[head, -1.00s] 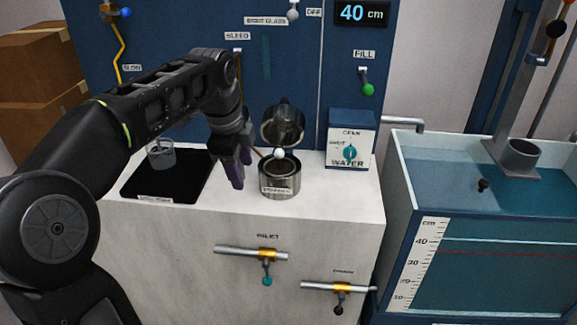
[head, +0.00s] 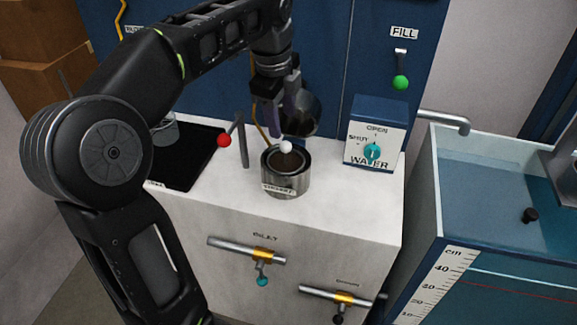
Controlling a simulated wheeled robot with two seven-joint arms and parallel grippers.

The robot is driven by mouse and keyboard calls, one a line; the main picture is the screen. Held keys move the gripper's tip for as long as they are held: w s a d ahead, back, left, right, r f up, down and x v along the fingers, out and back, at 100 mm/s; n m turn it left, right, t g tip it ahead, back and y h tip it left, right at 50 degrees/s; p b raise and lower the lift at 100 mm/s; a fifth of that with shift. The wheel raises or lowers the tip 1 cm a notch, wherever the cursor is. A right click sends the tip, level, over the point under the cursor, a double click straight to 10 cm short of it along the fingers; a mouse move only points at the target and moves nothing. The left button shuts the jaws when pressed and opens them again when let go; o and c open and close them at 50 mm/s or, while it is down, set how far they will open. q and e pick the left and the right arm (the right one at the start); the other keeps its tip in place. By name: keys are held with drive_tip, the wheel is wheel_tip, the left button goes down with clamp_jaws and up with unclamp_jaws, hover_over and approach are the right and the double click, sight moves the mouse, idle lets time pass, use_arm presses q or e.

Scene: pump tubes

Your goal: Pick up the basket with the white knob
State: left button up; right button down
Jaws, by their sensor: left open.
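The white knob (head: 286,147) stands at the top of the basket (head: 284,163), whose dark inside shows within a round metal pot (head: 286,183) on the white counter. The pot's tilted metal lid (head: 303,112) stands open behind it. My left gripper (head: 283,130) is open and points down just above the knob, its fingers partly in front of the lid. I cannot tell whether the fingertips touch the knob. My right gripper is out of view.
A red-knobbed lever (head: 224,141) stands just left of the pot. A water valve box (head: 376,137) is to the right, and a black tray (head: 180,165) with a clear beaker (head: 164,131) is to the left. A water tank (head: 480,215) stands at the far right.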

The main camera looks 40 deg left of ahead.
sight(285, 142)
use_arm(q)
drive_tip(key=shift+w+f, duration=0.15)
drive_tip(key=shift+f, duration=0.55)
drive_tip(key=shift+w+f, duration=0.15)
drive_tip(key=shift+f, duration=0.5)
drive_tip(key=shift+w+a+f, duration=0.1)
drive_tip(key=shift+w+f, duration=0.1)
drive_tip(key=shift+f, duration=1.1)
drive_tip(key=shift+w+a+f, duration=0.1)
drive_tip(key=shift+w+f, duration=0.05)
drive_tip(key=shift+f, duration=1.15)
clamp_jaws()
